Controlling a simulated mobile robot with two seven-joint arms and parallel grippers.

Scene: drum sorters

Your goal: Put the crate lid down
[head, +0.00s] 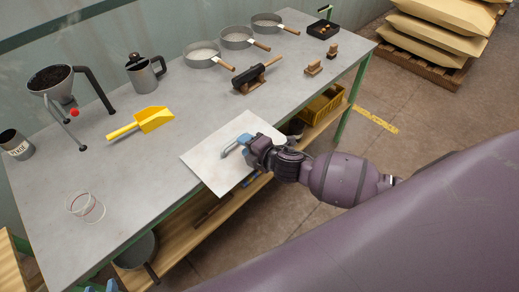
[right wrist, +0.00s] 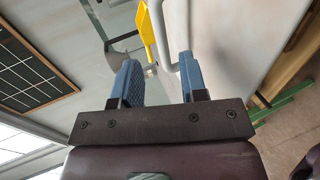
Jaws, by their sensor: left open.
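The crate lid (head: 215,167) is a thin white square panel at the table's front edge in the head view. Its pale panel also shows in the right wrist view (right wrist: 232,45). Its light bar handle (right wrist: 162,45) rises near my right fingers. My right gripper (head: 240,147) is over the lid, beside the handle. In the right wrist view its blue fingers (right wrist: 160,85) stand apart with a gap between them, not closed on the handle. My left gripper (head: 101,287) shows only its blue tips at the bottom left edge of the head view, open.
A yellow scoop (head: 150,120), a jug (head: 143,75), a funnel stand (head: 53,82) and clear rings (head: 84,206) occupy the table's left. Several pan-like sieves (head: 201,54) line the back. A brush (head: 258,77) lies beyond the lid. A yellow crate (head: 320,106) sits on the lower shelf.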

